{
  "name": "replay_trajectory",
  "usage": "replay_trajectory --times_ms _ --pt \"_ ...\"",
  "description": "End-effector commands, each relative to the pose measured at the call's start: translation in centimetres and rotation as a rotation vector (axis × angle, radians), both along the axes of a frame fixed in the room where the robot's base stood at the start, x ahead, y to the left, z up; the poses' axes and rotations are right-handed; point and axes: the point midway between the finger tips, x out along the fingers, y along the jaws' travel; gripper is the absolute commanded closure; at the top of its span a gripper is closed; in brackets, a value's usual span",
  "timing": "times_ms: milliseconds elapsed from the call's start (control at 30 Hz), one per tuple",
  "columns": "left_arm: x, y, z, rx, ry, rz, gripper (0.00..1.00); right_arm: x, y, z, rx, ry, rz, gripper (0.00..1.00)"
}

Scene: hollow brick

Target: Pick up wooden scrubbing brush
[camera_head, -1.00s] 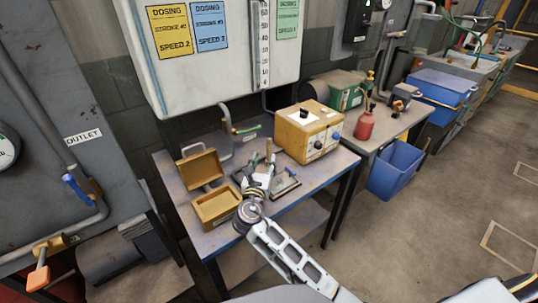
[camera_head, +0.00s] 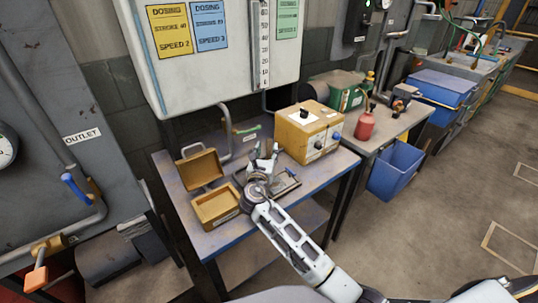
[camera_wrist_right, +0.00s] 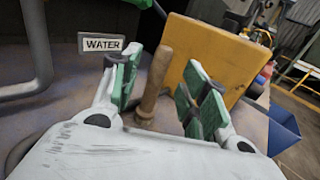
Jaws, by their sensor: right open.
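The wooden scrubbing brush (camera_wrist_right: 157,75) shows in the right wrist view as an upright brown wooden handle. Its lower end and any bristles are hidden behind my gripper body. My right gripper (camera_wrist_right: 150,92) is open, with one green-padded finger on each side of the handle, and I cannot tell whether either touches it. In the head view my right gripper (camera_head: 265,152) is over the workbench and covers most of the brush. My left gripper is not in view.
On the workbench (camera_head: 235,236), an open yellow-brown box (camera_head: 213,209) stands left of my gripper. A dark tray (camera_head: 284,188) lies under it. A yellow control box (camera_head: 308,132) stands close on the right. A pipe (camera_head: 226,130) rises behind.

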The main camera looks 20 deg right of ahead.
Motion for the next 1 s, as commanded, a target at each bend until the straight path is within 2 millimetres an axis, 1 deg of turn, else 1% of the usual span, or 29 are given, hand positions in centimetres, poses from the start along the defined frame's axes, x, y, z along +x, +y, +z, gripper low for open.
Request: replay_trajectory --times_ms 167,267,433,600,733,1000 --pt "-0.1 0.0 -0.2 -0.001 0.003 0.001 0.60 0.8 -0.4 0.1 0.000 0.000 -0.001 0.56" --pt "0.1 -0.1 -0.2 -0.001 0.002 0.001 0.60 1.7 -0.9 0.1 0.001 0.000 -0.002 0.56" --pt "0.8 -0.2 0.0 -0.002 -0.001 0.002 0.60 3.3 -1.7 0.2 0.000 -0.001 -0.002 0.56" --pt "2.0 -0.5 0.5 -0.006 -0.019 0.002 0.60 4.4 -2.2 0.2 0.000 0.000 0.000 0.56" --pt "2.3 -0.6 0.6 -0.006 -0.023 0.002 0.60 4.6 -2.3 0.2 0.000 0.000 0.000 0.56" --pt "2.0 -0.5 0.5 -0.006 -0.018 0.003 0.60 4.6 -2.3 0.2 0.000 0.000 0.000 0.56"
